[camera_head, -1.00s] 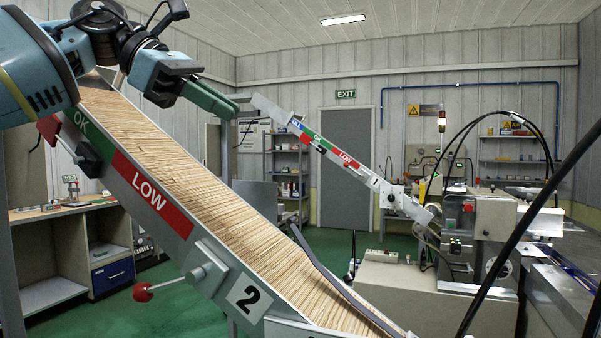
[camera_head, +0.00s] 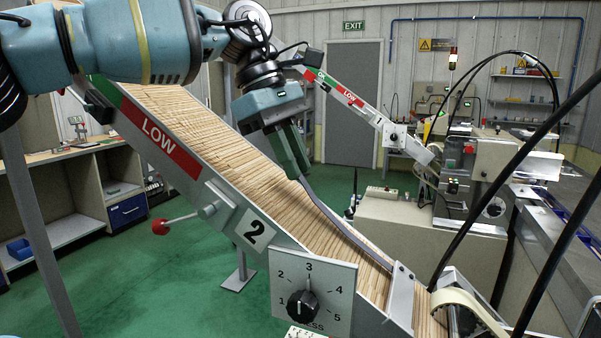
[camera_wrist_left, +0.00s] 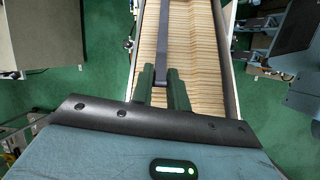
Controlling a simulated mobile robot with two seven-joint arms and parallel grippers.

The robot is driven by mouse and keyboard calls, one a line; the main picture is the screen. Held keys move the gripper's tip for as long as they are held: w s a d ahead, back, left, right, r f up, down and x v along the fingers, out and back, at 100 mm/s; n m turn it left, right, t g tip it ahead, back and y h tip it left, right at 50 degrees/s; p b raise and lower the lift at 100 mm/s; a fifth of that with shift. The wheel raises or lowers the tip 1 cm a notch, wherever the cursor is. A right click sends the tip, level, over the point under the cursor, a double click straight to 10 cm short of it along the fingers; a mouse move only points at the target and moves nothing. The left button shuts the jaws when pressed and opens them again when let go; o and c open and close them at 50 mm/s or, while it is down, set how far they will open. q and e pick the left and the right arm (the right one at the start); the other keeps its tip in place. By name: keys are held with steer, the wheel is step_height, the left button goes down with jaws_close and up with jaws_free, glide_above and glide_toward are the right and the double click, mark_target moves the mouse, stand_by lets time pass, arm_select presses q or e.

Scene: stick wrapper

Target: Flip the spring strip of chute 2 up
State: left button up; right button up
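The spring strip (camera_head: 335,218) of chute 2 is a long, thin dark grey band. It lies lengthwise down on the wooden sticks of chute 2 (camera_head: 225,205), and its lower end meets a metal bracket. My left gripper (camera_head: 297,174) points down over the chute at the strip's upper end. In the left wrist view its two green fingers (camera_wrist_left: 160,88) are apart, with the strip (camera_wrist_left: 166,45) running up to the space between them. Whether the fingers touch the strip cannot be told. My right gripper is not in view.
A dial panel (camera_head: 312,302) and a red-knobbed lever (camera_head: 160,227) stick out from the chute's near side. Black cables (camera_head: 545,215) cross at the right. A second chute (camera_head: 350,98) and a machine (camera_head: 480,175) stand behind.

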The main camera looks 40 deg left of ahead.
mark_target(303, 179)
arm_select(q)
steer(key=shift+x, duration=1.4)
steer(key=shift+c, duration=0.2)
jaws_close()
